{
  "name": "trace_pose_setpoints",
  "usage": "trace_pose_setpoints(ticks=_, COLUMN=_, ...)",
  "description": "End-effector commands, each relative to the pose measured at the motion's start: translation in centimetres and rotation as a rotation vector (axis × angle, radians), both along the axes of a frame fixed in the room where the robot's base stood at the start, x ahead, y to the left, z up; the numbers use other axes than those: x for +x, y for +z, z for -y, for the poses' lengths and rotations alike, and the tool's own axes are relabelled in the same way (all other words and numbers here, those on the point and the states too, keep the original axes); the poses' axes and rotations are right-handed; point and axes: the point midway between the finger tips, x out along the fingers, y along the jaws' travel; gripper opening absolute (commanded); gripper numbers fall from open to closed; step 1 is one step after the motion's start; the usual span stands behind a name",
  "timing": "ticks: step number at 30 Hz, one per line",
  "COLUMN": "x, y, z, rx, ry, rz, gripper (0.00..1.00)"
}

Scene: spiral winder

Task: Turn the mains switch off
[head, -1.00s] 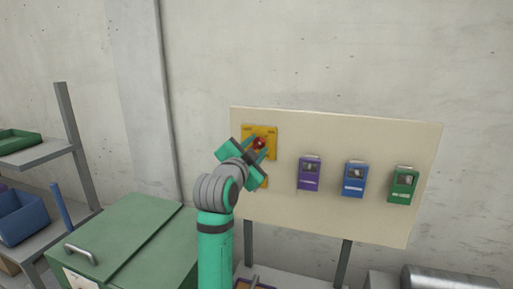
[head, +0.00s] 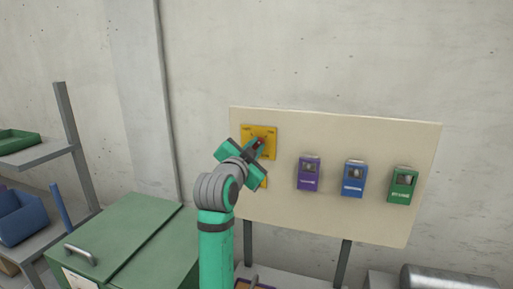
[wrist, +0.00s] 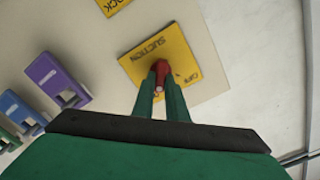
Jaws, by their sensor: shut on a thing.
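A red switch knob (head: 261,140) sits on a yellow plate (head: 249,132) at the upper left of the cream panel. In the wrist view the red knob (wrist: 161,68) stands out from the yellow plate (wrist: 178,48), which reads "SUCTION"; smaller lettering at its edge is too small to read surely. My gripper (head: 259,147) is at the knob, its two fingers closed on it from either side. In the wrist view the fingers (wrist: 161,88) pinch the knob's near end and hide part of it.
Purple (head: 308,174), blue (head: 354,178) and green (head: 403,184) boxes hang to the right on the panel (head: 335,135). A second yellow plate (head: 264,182) is mostly hidden behind my arm. A green lidded box (head: 130,240) stands at the lower left, beside shelves.

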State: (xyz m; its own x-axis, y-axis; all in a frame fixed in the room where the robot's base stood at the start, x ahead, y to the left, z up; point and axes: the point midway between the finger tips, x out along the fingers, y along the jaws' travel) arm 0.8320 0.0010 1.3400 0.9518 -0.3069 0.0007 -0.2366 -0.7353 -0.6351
Motion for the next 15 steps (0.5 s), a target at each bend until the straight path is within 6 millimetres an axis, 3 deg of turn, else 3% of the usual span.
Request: trace_pose_setpoints(ticks=15, x=0.06, y=0.02, z=-0.10, rx=-0.427, ry=-0.003, rz=-0.141, gripper=0.00)
